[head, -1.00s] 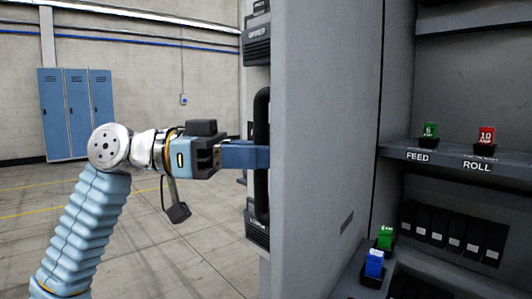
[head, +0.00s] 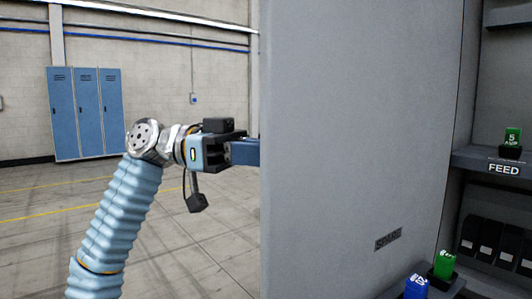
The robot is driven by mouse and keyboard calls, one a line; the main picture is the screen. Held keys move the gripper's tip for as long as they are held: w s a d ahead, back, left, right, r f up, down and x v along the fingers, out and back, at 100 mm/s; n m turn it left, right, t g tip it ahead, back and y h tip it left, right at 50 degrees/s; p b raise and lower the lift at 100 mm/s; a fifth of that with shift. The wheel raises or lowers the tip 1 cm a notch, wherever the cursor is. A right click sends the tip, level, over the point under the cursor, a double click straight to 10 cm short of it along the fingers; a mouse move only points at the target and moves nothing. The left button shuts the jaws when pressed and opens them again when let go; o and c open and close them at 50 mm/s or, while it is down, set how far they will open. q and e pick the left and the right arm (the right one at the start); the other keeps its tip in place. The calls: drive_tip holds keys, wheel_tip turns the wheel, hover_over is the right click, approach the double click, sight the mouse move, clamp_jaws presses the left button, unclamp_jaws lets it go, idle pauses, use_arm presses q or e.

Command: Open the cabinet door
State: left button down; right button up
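The cabinet door (head: 355,130) is a large grey panel that stands swung open, its broad face towards me and a small "SPARE" label low on it. The cabinet's inside (head: 508,75) shows to its right. My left gripper (head: 245,152) reaches from the left to the door's left edge. Its blue fingers pass behind that edge, so the fingertips and the door handle are hidden. I cannot tell whether the fingers are closed on the handle. My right gripper is not in view.
Lower down are another green block (head: 444,264) and a blue block (head: 416,287). Blue lockers (head: 87,115) stand at the far wall. The floor (head: 40,235) at left is clear.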

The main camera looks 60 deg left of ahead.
use_arm(q)
drive_tip(key=shift+w+a+r, duration=0.1)
drive_tip(key=shift+a, duration=0.2)
drive_tip(key=c, duration=1.1)
unclamp_jaws()
drive_tip(key=shift+w+d, duration=0.15)
drive_tip(key=shift+o, duration=0.2)
drive_tip(key=p+v, duration=0.2)
drive_tip(key=v, duration=1.2)
